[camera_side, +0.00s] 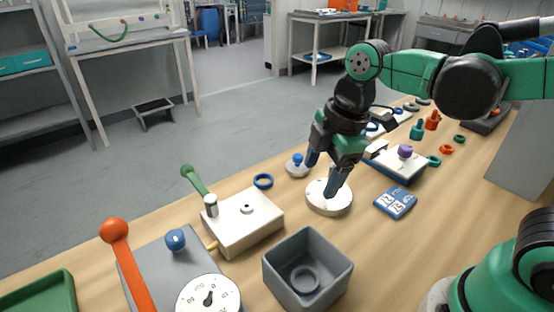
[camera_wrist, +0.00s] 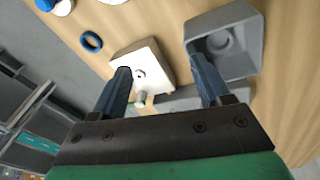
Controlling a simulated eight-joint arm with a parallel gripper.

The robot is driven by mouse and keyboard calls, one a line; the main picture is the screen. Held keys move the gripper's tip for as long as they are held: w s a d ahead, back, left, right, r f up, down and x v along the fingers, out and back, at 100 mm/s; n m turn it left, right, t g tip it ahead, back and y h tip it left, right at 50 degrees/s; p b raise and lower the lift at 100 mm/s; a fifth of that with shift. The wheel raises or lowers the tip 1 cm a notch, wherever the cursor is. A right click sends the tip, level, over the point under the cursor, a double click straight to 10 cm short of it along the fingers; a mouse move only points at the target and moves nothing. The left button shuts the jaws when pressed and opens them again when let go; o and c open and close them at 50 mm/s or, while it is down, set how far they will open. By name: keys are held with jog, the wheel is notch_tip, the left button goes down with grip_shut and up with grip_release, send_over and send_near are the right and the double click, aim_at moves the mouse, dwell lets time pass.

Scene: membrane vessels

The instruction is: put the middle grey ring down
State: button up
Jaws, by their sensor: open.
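A small grey ring (camera_side: 303,279) lies flat on the floor of the grey open box (camera_side: 340,272) at the front; I cannot tell whether it is loose. It also shows in the wrist view (camera_wrist: 223,40). Other grey rings (camera_side: 411,106) lie far back on the table. I cannot tell which is the middle one. My gripper (camera_side: 323,176) points down with fingers apart and nothing between them. In the side view its tips overlap the round white disc (camera_side: 329,197); contact is unclear. In the wrist view my gripper (camera_wrist: 160,62) is open too.
A white block (camera_side: 243,222) with a green-handled lever stands left of the box. A blue ring (camera_side: 263,181), a blue-knobbed disc (camera_side: 297,165) and a blue card (camera_side: 395,203) lie nearby. An orange lever (camera_side: 132,262) rises at front left. The table right of the box is clear.

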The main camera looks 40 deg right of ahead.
jog(key=d+m+t, duration=0.1)
jog(key=m, duration=0.4)
jog(key=d+m+t, duration=0.2)
jog(key=m, duration=0.3)
jog(key=d+m+t+h, duration=0.1)
jog(key=m, duration=0.3)
jog(key=shift+s+d+m+t, duration=0.35)
jog(key=shift+m+t, duration=0.05)
